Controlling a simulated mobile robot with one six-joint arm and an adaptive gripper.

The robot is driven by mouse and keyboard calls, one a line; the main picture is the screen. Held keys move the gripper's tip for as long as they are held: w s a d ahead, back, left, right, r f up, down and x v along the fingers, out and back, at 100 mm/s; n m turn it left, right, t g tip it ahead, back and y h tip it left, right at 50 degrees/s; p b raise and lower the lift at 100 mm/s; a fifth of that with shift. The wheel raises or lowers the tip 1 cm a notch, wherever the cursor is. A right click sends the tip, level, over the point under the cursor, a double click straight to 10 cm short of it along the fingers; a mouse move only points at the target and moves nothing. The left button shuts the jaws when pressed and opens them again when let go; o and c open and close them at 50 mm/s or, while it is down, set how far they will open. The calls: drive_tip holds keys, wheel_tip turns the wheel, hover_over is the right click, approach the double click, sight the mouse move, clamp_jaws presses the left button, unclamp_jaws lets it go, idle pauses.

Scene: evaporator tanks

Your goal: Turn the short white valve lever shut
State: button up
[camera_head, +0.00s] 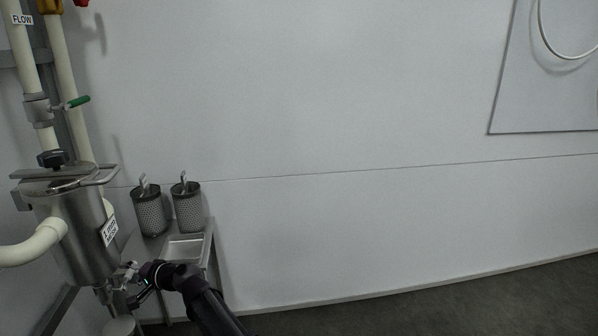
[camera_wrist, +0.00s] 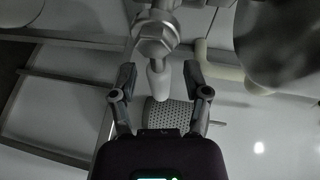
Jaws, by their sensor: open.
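The short white lever (camera_wrist: 157,80) shows in the wrist view, sticking out from a metal valve body with a hex nut (camera_wrist: 152,47). My gripper (camera_wrist: 158,75) is open, with one finger on each side of the lever. Gaps show between the lever and both fingers, so it is not gripped. In the head view my gripper (camera_head: 137,280) is at the valve low on the steel tank (camera_head: 85,235), at the lower left. The lever is too small to make out clearly there.
A perforated basket (camera_head: 150,212) and a second one (camera_head: 188,208) stand on a steel stand with a white tray (camera_head: 184,249). A green-handled valve (camera_head: 77,102) sits on a pipe above the tank. The floor at right is clear.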

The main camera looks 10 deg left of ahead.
drive_tip(key=w+d+f+n+h+p, duration=0.1)
drive_tip(key=w+d+f+h+p, duration=0.15)
drive_tip(key=d, duration=0.95)
drive_tip(key=w+d+f+n+t+h+p, duration=0.1)
drive_tip(key=w+d+h, duration=0.25)
drive_tip(key=d, duration=0.95)
drive_tip(key=w+d+f+h+p, duration=0.1)
drive_tip(key=w+d+f+h, duration=0.15)
drive_tip(key=d, duration=0.95)
drive_tip(key=s+d+m+g+h+p, duration=0.15)
drive_tip(key=s+d+h, duration=0.25)
drive_tip(key=d, duration=1.3)
drive_tip(key=s+d+m+g+h+p, duration=0.1)
drive_tip(key=s+d+h+p, duration=0.25)
drive_tip(key=d, duration=1.45)
wheel_tip(320, 180, up, 37)
drive_tip(key=p, duration=3.7)
drive_tip(key=shift+a+r, duration=0.2)
drive_tip(key=shift+a, duration=0.2)
drive_tip(key=shift+s, duration=0.1)
